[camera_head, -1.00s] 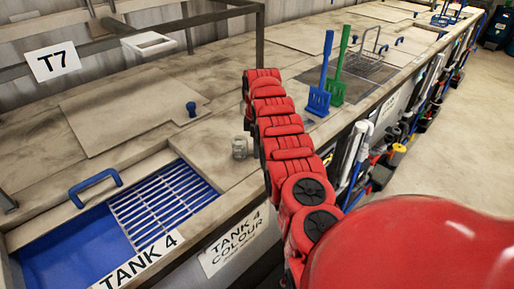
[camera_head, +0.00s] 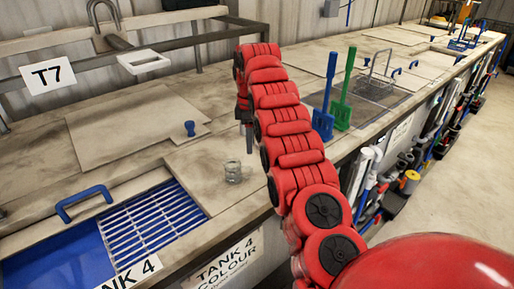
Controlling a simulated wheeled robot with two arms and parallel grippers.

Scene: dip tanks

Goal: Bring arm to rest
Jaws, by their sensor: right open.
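My right arm reaches up from the lower right as a chain of red links over the front edge of the tank bench. My right gripper (camera_head: 246,132) hangs dark and small at the far end of the arm, above the bench top, partly hidden by the red links. It is open, and nothing shows between its fingers. My left gripper is out of view.
Tank 4 (camera_head: 60,262), blue with a slatted rack (camera_head: 150,219) and blue handle (camera_head: 84,202), lies at the lower left. A blue paddle (camera_head: 324,120) and a green paddle (camera_head: 342,112) stand right of the arm. The concrete floor (camera_head: 455,180) at right looks clear.

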